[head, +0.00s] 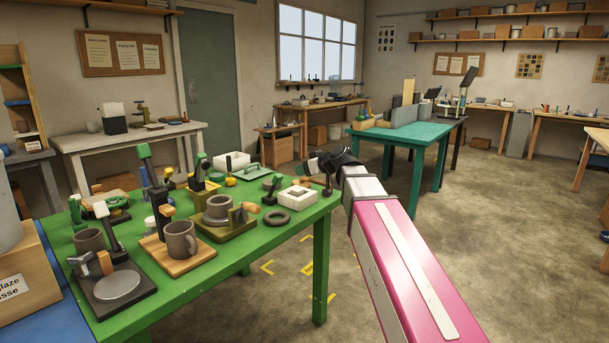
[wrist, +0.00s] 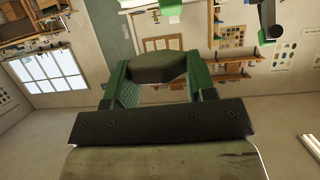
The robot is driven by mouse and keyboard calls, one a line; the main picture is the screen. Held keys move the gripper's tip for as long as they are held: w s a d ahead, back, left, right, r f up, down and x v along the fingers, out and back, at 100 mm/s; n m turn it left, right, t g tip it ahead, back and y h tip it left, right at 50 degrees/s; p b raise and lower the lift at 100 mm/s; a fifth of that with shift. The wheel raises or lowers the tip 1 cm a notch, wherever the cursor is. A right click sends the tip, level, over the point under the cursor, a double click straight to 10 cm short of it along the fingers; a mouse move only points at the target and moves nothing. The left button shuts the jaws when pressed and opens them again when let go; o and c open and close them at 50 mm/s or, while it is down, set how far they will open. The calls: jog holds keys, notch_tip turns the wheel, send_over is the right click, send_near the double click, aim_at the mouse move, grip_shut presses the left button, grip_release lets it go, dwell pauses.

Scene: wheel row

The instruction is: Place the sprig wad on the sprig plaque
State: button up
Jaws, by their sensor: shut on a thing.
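My gripper (wrist: 159,72) shows in the wrist view with its two green fingers shut on a dark grey-brown lump, the sprig wad (wrist: 160,67). In the head view my gripper (head: 326,163) is above the back right corner of the green table; its fingers and the wad are hard to make out there. A white block with a recess (head: 298,196), which may be the sprig plaque, lies on the table near the right edge, in front of and below my gripper. I cannot tell for sure which piece is the plaque.
The green table (head: 266,236) is crowded with mugs, tools and stands. A dark ring (head: 276,218) lies beside the white block. A mug (head: 180,240) stands on a wooden board. A teal table (head: 400,137) stands farther back. The floor right of my arm is clear.

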jog(key=w+d+r+m+t+h, duration=0.2)
jog(key=w+d+m+h, duration=0.25)
jog(key=d, duration=0.55)
jog(key=w+d+r+m+t+h, duration=0.3)
jog(key=d+m+h, duration=0.25)
jog(key=d, duration=0.45)
jog(key=s+a+f+n+g+y, duration=0.1)
jog(key=s+a+n+g+y, duration=0.1)
jog(key=a, duration=0.5)
jog(key=s+a+f+n+g+y, duration=0.2)
jog(key=s+a+n+y, duration=0.1)
jog(key=a+n+y, duration=0.2)
jog(key=s+a+f+n+g+y, duration=0.1)
jog(key=s+a+n+y, duration=0.2)
jog(key=a, duration=0.6)
jog(key=shift+s+a+f+n+g+y, duration=0.3)
jog(key=shift+a+f+n+g+y, duration=0.1)
jog(key=shift+n, duration=0.1)
send_over(299, 189)
notch_tip(299, 189, down, 7)
jog(key=shift+r, duration=0.1)
jog(key=shift+f, duration=1.9)
jog(key=shift+f, duration=0.1)
